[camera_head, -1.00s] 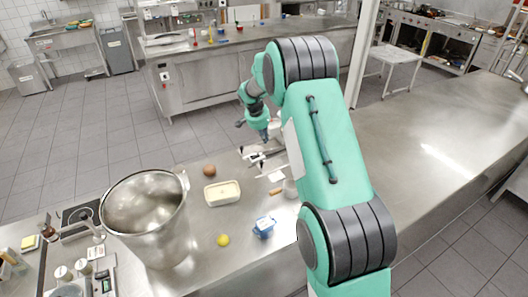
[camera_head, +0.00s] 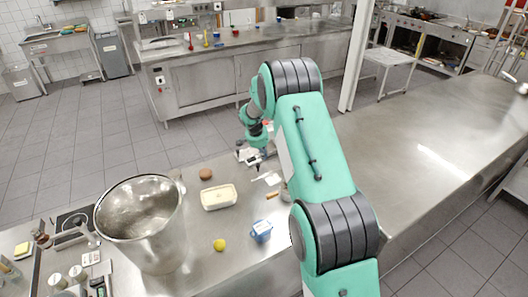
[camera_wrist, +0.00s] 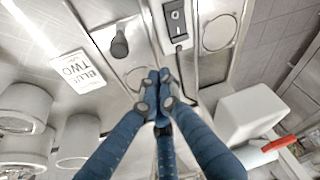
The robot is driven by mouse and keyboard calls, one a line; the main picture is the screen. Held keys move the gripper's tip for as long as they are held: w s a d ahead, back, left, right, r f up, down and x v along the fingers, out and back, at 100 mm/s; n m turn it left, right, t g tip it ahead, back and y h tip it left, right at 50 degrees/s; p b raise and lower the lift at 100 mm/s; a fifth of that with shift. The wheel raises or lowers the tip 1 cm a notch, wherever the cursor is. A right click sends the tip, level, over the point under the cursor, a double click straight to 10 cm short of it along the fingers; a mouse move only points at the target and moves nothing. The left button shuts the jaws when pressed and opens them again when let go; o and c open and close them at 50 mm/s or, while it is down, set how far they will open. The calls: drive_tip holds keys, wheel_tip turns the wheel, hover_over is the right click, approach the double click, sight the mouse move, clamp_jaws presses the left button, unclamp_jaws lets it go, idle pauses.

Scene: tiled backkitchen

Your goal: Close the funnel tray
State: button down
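My gripper (camera_wrist: 157,92) has blue fingers whose tips meet in the middle of the wrist view, with nothing visible between them. In the head view my gripper (camera_head: 258,152) is low by the worktop, behind the cream container, partly hidden by my arm. In the wrist view a metal panel (camera_wrist: 205,70) lies beyond the fingertips, with a black rocker switch (camera_wrist: 175,20) and a black knob (camera_wrist: 120,45). I cannot make out the funnel tray for certain in either view. I cannot tell whether the fingertips touch the panel.
A large steel pot (camera_head: 160,245), a cream container (camera_head: 219,197), a brown round item (camera_head: 206,174), a yellow ball (camera_head: 219,245) and a blue-and-white tub (camera_head: 261,230) stand on the worktop. White cylinders (camera_wrist: 75,140) and a white box (camera_wrist: 245,115) flank my fingers. The right worktop is clear.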

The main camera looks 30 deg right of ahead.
drive_tip(key=shift+s+a+r, duration=0.1)
drive_tip(key=shift+s+a, duration=0.3)
drive_tip(key=shift+a, duration=0.3)
drive_tip(key=shift+s+a+r, duration=0.1)
drive_tip(key=shift+s+a, duration=0.25)
drive_tip(key=shift+a, duration=0.35)
drive_tip(key=shift+a+b, duration=0.95)
drive_tip(key=shift+a, duration=1.45)
drive_tip(key=shift+d, duration=0.1)
